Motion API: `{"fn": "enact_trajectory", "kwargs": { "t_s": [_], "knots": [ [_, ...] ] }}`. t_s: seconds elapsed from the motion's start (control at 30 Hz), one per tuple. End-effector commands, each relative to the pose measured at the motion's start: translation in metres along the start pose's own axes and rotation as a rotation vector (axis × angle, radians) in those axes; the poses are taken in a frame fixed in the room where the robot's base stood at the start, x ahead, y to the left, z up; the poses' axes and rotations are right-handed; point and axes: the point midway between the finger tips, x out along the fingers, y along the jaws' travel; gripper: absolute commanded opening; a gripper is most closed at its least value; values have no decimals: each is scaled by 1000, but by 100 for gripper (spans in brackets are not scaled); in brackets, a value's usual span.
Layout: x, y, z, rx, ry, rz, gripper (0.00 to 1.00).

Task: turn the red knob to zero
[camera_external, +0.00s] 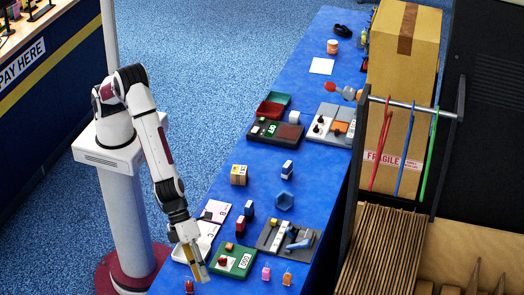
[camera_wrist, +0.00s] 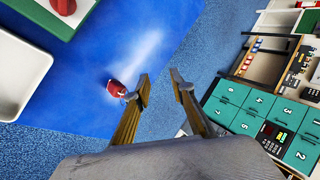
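A green board (camera_external: 238,272) lies near the table's front end in the outside view. A red knob (camera_external: 222,261) sits on its left part, with a white label beside it. In the wrist view, a red knob (camera_wrist: 64,5) on a green-edged white panel is cut off by the top edge. My gripper (camera_external: 204,278) points down just left of the green board in the outside view. In the wrist view my gripper (camera_wrist: 160,76) is open, its yellow-brown fingers apart with nothing between them. It is apart from the knob. The knob's pointer and scale are too small to read.
A small red item (camera_wrist: 117,88) lies on the blue table beside the left finger; it also shows outside (camera_external: 189,286). A white tray (camera_external: 207,232) stands behind the gripper. A grey board with blocks (camera_external: 270,241) and small orange and pink items (camera_external: 287,278) are to the right.

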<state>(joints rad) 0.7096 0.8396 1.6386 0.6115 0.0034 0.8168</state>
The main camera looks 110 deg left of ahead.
Motion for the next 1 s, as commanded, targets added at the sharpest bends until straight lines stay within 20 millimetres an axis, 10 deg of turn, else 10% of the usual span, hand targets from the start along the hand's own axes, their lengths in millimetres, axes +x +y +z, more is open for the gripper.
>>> {"fn": "enact_trajectory", "kwargs": {
  "t_s": [0.47, 1.0],
  "knots": [
    [-29, -1, 40, 303, -228, 236, 24],
    [-72, 43, 83, 580, -307, 565, 24]
  ]
}}
